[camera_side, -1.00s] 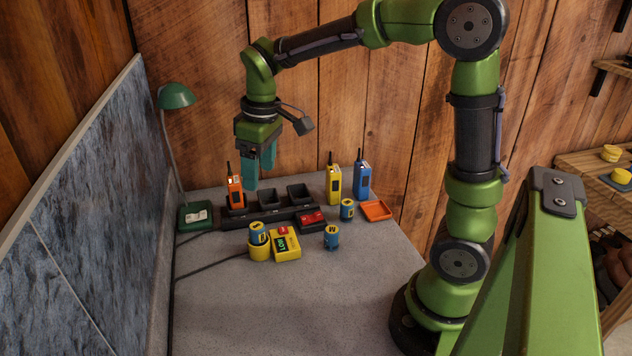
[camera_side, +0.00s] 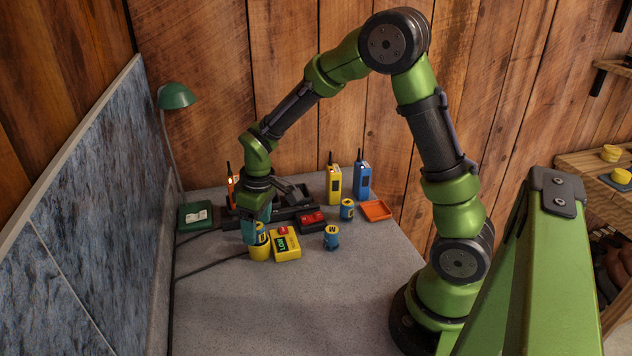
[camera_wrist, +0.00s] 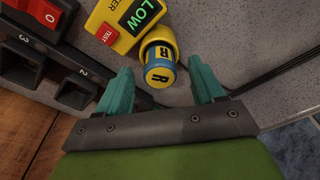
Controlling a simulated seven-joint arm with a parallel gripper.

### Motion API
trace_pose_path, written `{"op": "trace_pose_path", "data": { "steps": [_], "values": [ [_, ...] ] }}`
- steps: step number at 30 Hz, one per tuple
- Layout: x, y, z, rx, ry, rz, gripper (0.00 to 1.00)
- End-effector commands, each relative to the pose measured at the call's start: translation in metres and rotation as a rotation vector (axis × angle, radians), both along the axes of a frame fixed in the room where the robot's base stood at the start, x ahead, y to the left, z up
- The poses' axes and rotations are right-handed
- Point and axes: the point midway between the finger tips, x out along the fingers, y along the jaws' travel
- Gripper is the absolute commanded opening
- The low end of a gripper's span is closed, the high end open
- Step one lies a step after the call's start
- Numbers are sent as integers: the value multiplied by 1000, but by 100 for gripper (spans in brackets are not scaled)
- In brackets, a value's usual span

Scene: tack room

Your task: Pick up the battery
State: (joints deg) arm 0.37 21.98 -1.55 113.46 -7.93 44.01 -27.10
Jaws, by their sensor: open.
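A blue and yellow battery (camera_wrist: 160,68) marked R stands in the round yellow cup (camera_wrist: 157,38) beside the yellow tester (camera_wrist: 126,18); the tester's display reads LOW. My gripper (camera_wrist: 161,72) is open, with one teal finger on each side of this battery in the wrist view and no visible contact. In the side view my gripper (camera_side: 257,222) is low over the yellow cup (camera_side: 262,252) and hides most of that battery. A second battery (camera_side: 331,237) stands right of the tester (camera_side: 286,246), and a third battery (camera_side: 347,210) stands farther back.
A black charger rack (camera_side: 292,213) and a red-topped black unit (camera_side: 312,221) stand behind the tester. Yellow (camera_side: 333,184) and blue (camera_side: 361,180) radios and an orange tray (camera_side: 376,210) are at the back right. A lamp (camera_side: 176,97) stands left. The front tabletop is clear.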

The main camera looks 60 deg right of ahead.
Motion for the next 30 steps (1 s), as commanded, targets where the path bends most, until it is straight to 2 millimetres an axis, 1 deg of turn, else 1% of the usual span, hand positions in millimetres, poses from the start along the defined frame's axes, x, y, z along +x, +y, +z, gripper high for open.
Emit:
{"op": "trace_pose_path", "data": {
  "steps": [1, 4, 11, 12, 14, 24, 25, 30],
  "values": [
    [0, 0, -7, 0, 3, 0, 68],
    [1, 1, -15, 0, 2, 0, 68],
    [2, 1, -16, 0, -1, 0, 68],
    [2, 1, -16, 0, 0, 0, 65],
    [2, 1, -16, 0, 0, 0, 55],
    [2, 1, -15, 0, -1, 0, 3],
    [2, 1, -15, 0, -1, 0, 0],
    [2, 1, -15, 0, -1, 0, 0]
  ]
}}
